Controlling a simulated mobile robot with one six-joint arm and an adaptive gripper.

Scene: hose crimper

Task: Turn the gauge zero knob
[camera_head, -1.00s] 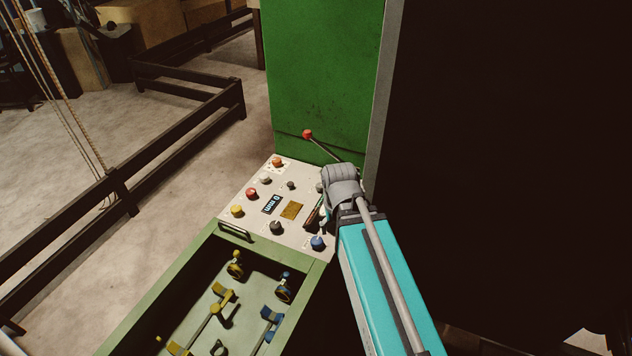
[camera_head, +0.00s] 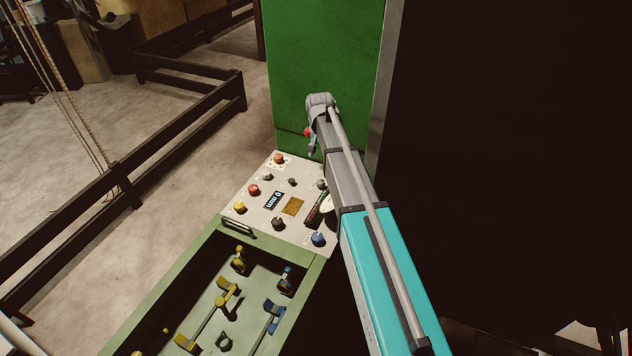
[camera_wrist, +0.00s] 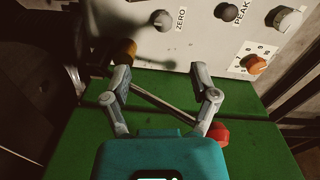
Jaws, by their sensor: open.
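The gauge zero knob (camera_wrist: 160,19) is a small grey knob beside the printed word ZERO, near the top of the wrist view. In the head view it is the small grey knob (camera_head: 322,184) on the panel's right edge, close to my arm. My gripper (camera_wrist: 160,80) is open and empty, with its fingers spread below the knob in the wrist view and apart from it. In the head view my gripper (camera_head: 312,150) is over the far end of the panel, before the green cabinet.
A lever rod with a red ball (camera_wrist: 218,133) crosses behind my fingers; whether they touch is unclear. A PEAK knob (camera_wrist: 225,12), a light grey knob (camera_wrist: 285,18) and an orange knob (camera_wrist: 254,64) stand nearby. The green cabinet (camera_head: 325,70) rises behind the panel (camera_head: 262,215).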

